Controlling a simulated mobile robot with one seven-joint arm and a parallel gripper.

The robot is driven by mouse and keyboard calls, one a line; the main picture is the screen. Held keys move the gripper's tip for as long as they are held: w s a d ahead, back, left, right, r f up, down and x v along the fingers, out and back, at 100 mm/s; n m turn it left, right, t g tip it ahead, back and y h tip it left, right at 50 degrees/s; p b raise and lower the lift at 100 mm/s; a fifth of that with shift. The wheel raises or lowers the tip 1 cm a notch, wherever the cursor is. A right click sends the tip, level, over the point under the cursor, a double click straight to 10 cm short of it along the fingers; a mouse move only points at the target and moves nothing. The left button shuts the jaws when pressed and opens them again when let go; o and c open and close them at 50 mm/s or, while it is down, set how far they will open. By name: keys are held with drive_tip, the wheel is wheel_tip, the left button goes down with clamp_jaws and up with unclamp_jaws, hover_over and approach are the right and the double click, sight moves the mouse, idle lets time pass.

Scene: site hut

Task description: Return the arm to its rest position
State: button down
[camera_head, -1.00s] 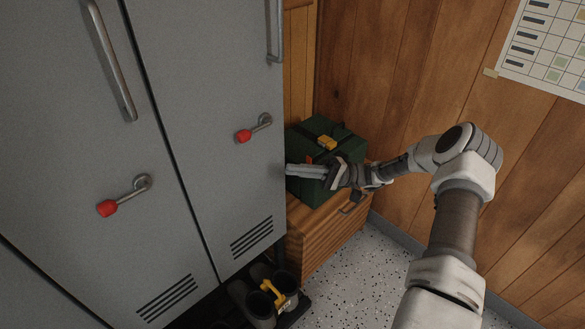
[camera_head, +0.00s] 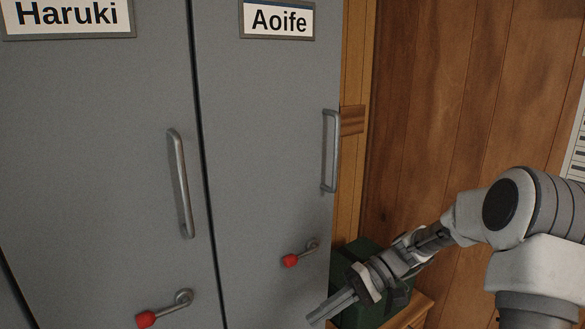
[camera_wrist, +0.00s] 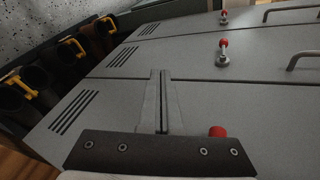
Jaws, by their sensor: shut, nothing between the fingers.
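My gripper (camera_head: 318,318) is at the lower middle of the head view, at the end of my arm that reaches in from the right. Its fingers are together and empty. They point left, in front of the lower right part of the locker labelled Aoife (camera_head: 262,150). In the wrist view the two fingers (camera_wrist: 160,76) lie side by side against the grey locker doors behind them. I cannot tell how far they are from the doors.
The locker labelled Haruki (camera_head: 90,140) stands to the left. Both have red-tipped levers, one on Aoife's door (camera_head: 291,260) and one on Haruki's (camera_head: 147,319). A green case (camera_head: 350,262) sits on a wooden cabinet (camera_head: 412,315) behind my arm. Boots (camera_wrist: 70,50) show in the wrist view.

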drive_tip(key=s+d+r+m+t+h, duration=0.1)
drive_tip(key=s+d+r+t+h, duration=0.4)
drive_tip(key=s, duration=0.4)
drive_tip(key=s+d+r+t+h, duration=0.3)
drive_tip(key=s+r+t+h, duration=0.35)
drive_tip(key=s, duration=0.25)
wheel_tip(320, 180, up, 17)
drive_tip(key=p, duration=1.6)
drive_tip(key=shift+w+d+r+g+h+p, duration=0.2)
drive_tip(key=shift+w+g+h+p, duration=0.1)
drive_tip(key=shift+g+h+p, duration=0.1)
